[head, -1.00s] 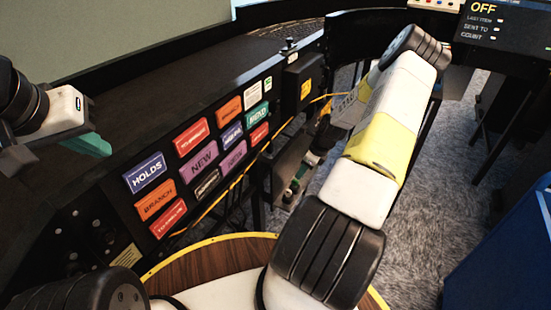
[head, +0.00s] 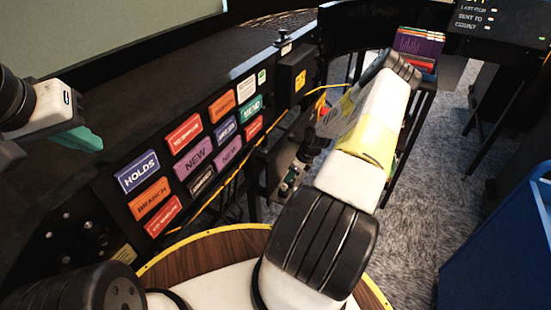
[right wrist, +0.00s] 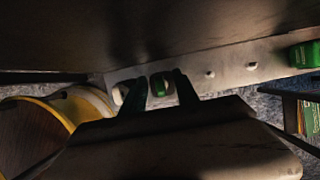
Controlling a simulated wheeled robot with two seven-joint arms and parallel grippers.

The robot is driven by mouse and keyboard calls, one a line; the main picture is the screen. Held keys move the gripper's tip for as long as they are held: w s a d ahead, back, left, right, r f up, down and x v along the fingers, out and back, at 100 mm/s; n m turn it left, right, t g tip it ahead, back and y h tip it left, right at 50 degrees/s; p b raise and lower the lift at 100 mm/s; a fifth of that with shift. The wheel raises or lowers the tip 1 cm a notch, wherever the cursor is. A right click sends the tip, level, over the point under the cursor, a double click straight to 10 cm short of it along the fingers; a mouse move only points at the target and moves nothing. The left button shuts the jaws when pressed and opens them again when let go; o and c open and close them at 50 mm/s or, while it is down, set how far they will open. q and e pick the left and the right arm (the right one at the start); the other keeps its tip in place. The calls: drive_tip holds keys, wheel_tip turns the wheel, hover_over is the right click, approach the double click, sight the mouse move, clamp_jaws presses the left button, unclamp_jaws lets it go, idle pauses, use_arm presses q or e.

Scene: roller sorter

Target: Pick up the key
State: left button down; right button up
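I cannot make out a clear key shape. In the head view the right gripper is small and dark (head: 305,152), low beside the black desk panel, near a bracket with green parts (head: 290,180). My left gripper (head: 82,139), with teal fingertips, is above the desk at left, its opening unclear.
Coloured label plates such as HOLDS (head: 138,172) cover the desk's front panel. A black box with a yellow label (head: 297,77) and a yellow cable (head: 328,90) are near the right arm. A blue bin (head: 500,240) stands at right. Another green block (right wrist: 305,54) is on the plate.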

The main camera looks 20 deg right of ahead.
drive_tip(key=shift+c, duration=0.5)
clamp_jaws()
drive_tip(key=shift+r, duration=0.15)
drive_tip(key=shift+r, duration=0.6)
wheel_tip(320, 180, up, 2)
drive_tip(key=shift+s+r, duration=0.1)
drive_tip(key=shift+r, duration=0.1)
drive_tip(key=s+a+r, duration=0.1)
drive_tip(key=s+a, duration=0.3)
drive_tip(key=s, duration=1.1)
drive_tip(key=shift+s+r, duration=0.15)
drive_tip(key=shift+r, duration=2.2)
